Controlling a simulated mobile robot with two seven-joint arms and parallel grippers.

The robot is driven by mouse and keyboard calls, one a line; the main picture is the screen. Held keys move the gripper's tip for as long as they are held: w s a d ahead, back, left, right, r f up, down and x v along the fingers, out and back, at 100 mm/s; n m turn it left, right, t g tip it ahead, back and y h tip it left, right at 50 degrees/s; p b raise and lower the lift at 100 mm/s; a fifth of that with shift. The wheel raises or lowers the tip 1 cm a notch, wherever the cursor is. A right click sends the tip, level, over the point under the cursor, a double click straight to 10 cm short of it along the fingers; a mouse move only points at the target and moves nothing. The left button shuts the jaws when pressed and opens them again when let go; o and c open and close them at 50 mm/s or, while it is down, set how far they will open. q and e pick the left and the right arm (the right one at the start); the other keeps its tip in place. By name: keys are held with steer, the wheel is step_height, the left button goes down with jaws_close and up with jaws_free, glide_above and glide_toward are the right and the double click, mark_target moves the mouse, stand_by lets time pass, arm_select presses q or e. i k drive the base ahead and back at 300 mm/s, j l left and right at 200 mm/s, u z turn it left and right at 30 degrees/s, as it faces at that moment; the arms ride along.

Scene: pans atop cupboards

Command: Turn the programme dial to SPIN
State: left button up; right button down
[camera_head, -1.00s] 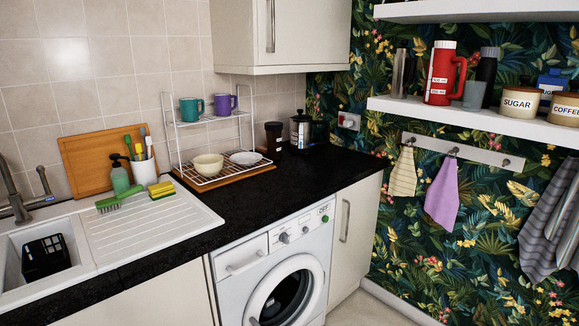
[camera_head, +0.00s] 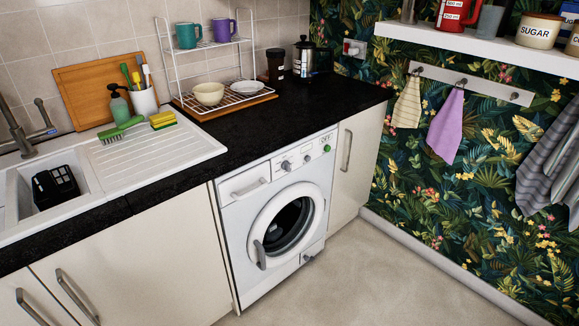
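A white washing machine (camera_head: 243,240) stands under the black worktop, with its round door closed. Its control panel runs along the top front. A grey programme dial (camera_head: 286,165) sits near the middle of the panel, with a second smaller knob (camera_head: 307,158) to its right. A green button (camera_head: 327,148) is at the panel's right end, below a small display that seems to read OFF. The dial's markings are too small to read. Neither of my grippers is in view.
The black worktop (camera_head: 245,135) holds a dish rack (camera_head: 205,45), a dark cup and a coffee press. A white sink (camera_head: 95,180) is at the left. Cupboards flank the machine. The floor (camera_head: 350,275) in front is clear. Towels (camera_head: 447,125) hang on the right wall.

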mark_target(286, 165)
steer(key=u, duration=0.3)
steer(key=i+l+u, duration=0.1)
steer(key=l+u, duration=1)
steer(key=l, duration=1.4)
steer(key=k+l, duration=0.1)
steer(key=l, duration=0.45)
steer(key=i+l, duration=0.25)
steer(key=l, duration=0.15)
steer(key=i+l, duration=0.55)
steer(key=l, duration=0.2)
steer(key=u, duration=0.05)
